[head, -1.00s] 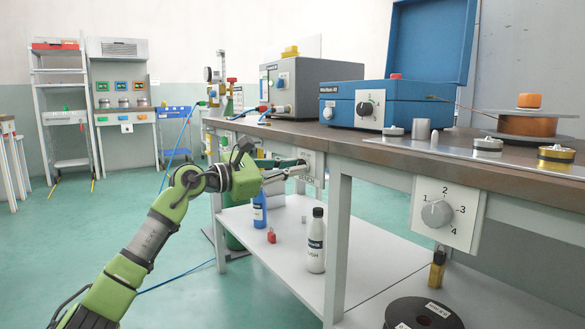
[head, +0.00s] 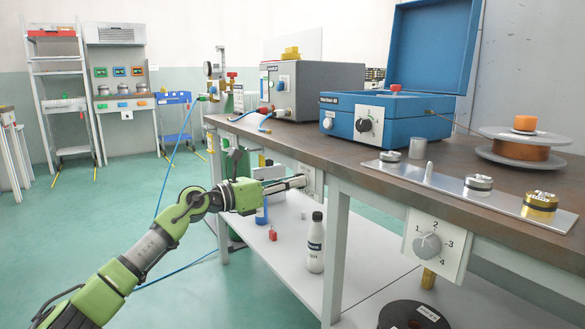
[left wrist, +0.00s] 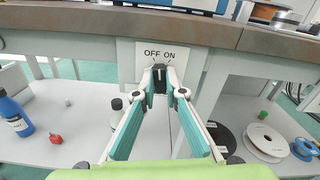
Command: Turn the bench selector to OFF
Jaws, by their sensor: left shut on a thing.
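The bench selector's white plate (left wrist: 149,48), printed OFF on the left and ON on the right, is on the bench front in the left wrist view. It also shows in the head view (head: 317,184), partly covered by my gripper. My left gripper (left wrist: 160,76) is shut on the dark selector knob (left wrist: 160,73), one fingertip on each side of it. The fingertips hide much of the knob, so I cannot tell which mark it points at. In the head view my left gripper (head: 301,182) reaches the plate from the left. My right gripper is not in view.
A second dial (head: 430,244), numbered 1 to 4, is on the bench front further right. A blue machine (head: 395,115) stands on the bench top. Floor at left is clear.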

